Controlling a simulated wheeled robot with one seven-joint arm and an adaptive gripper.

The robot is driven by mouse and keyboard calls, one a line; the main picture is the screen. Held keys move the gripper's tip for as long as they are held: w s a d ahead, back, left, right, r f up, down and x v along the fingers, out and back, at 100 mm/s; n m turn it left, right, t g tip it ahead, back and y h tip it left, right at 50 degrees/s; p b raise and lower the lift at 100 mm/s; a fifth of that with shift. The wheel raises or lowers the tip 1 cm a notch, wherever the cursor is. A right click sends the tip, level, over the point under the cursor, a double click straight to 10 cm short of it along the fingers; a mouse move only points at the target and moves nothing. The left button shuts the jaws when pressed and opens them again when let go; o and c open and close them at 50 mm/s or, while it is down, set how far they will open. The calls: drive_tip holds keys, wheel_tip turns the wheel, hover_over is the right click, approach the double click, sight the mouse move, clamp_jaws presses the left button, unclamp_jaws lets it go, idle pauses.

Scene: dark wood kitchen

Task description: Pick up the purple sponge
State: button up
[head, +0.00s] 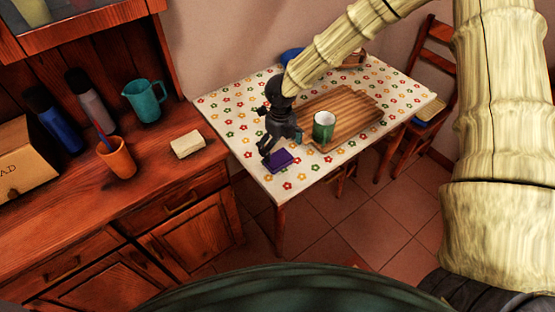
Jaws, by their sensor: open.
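The purple sponge (283,159) lies flat on the floral tablecloth near the front left corner of the table (299,177). My gripper (267,160) is dark and points down over the table, with its fingers at the left edge of the sponge in the picture. The fingers look apart, and nothing shows between them. I cannot tell whether a finger touches the sponge. The gripper hides part of the area behind the sponge.
A wooden tray (352,108) with a green mug (323,126) stands right of the gripper. A teal object (298,136) and a blue bowl (291,56) are partly hidden. The left counter holds a pale block (187,144), orange cup (117,158), teal pitcher (145,101) and bottles. Chairs stand behind.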

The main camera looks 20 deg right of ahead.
sight(278, 158)
drive_tip(key=shift+s+a+f+p, duration=0.15)
drive_tip(key=shift+f+p, duration=0.2)
drive_tip(key=shift+f, duration=0.35)
drive_tip(key=shift+a+f+p, duration=0.2)
drive_tip(key=shift+f+p, duration=0.3)
drive_tip(key=shift+f, duration=1.6)
drive_tip(key=c, duration=0.7)
drive_tip(key=shift+r, duration=0.1)
